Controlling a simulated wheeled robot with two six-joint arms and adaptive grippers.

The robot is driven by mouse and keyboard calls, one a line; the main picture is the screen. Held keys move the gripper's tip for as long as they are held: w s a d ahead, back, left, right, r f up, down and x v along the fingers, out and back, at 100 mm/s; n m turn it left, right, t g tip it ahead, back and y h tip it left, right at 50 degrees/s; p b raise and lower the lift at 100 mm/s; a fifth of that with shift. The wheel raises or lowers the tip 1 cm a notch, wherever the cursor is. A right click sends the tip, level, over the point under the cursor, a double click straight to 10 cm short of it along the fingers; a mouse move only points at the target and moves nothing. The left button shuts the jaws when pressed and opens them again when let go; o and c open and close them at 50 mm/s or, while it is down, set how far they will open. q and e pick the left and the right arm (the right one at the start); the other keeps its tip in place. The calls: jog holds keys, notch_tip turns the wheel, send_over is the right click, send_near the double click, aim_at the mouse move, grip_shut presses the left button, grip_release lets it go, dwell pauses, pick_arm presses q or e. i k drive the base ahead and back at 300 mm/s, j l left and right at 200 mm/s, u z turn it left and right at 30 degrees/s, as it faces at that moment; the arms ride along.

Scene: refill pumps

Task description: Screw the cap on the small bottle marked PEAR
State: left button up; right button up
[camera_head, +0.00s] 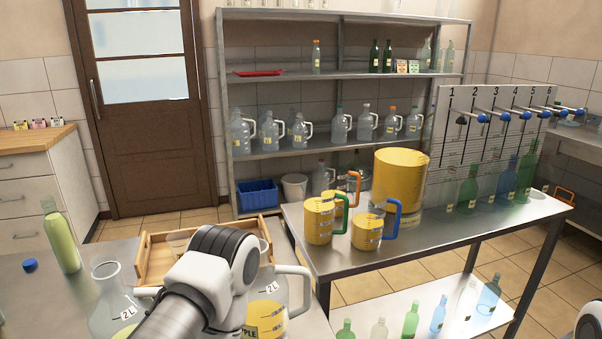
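A small green bottle (61,238) with yellow-green content stands on the left part of the near metal table. No cap shows on its neck, and I cannot read any PEAR mark on it. A blue cap (30,265) lies on the table to its left, apart from the bottle. My arm crosses the bottom middle of the view, over the tray and between two large vessels, but no gripper fingers show on it. Only a sliver of my other arm shows at the lower right edge; its gripper is out of view.
A clear 2L flask (105,300) and a 2L jug (267,312) whose label ends in PLE flank my arm. A wooden tray (148,262) lies behind it. Yellow pitchers (319,222) stand on the right table (450,226). Table around the bottle is mostly clear.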

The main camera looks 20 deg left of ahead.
aim_at(58, 231)
jog(key=k+j, duration=0.2)
jog(key=j, duration=0.25)
jog(key=k+j, duration=0.2)
jog(key=j, duration=0.2)
jog(key=k+j, duration=0.2)
jog(key=j, duration=0.25)
jog(key=k+j, duration=0.2)
jog(key=j, duration=0.25)
jog(key=k+j, duration=0.2)
jog(key=j, duration=0.25)
jog(key=k+j, duration=0.2)
jog(key=j, duration=0.2)
jog(key=k+j, duration=0.2)
jog(key=j, duration=0.25)
jog(key=k+j, duration=0.15)
jog(key=j, duration=0.3)
